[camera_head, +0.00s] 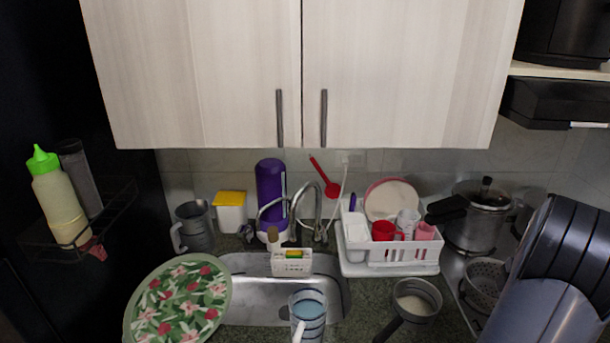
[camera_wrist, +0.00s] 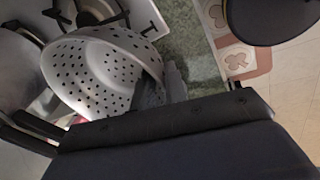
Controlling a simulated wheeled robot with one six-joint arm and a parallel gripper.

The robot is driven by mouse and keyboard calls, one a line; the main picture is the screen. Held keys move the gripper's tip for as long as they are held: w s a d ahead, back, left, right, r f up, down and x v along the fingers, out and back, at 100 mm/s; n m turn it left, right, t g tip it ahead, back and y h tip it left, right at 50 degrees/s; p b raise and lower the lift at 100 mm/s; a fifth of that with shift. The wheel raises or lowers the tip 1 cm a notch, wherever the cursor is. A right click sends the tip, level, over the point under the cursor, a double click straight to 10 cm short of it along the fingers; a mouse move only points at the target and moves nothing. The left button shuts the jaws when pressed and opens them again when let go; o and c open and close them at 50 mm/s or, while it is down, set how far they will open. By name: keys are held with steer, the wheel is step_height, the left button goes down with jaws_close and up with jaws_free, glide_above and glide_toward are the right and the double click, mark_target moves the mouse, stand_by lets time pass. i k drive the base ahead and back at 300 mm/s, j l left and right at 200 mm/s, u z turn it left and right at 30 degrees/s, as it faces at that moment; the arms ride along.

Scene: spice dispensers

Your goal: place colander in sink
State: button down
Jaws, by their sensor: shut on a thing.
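The colander (camera_wrist: 95,75) is pale grey with many round holes. In the wrist view it is tilted, and my gripper (camera_wrist: 162,88) is shut on its rim at the right. The head view shows part of the colander (camera_head: 482,280) at the lower right, beside the stove, with my arm covering its right side. My gripper's fingertips are mostly hidden there. The steel sink (camera_head: 338,297) is in the middle of the counter, well left of the colander. Its faucet (camera_head: 318,200) arches at the back.
A white dish rack (camera_head: 390,268) stands right of the sink. A handled pan (camera_head: 415,300) and a blue-topped mug (camera_head: 308,308) are in front. A pressure cooker (camera_head: 478,215) stands behind the colander. A floral round item (camera_head: 180,300) overlaps the sink's left side.

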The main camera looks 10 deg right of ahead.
mark_target(285, 313)
steer(key=k, duration=1)
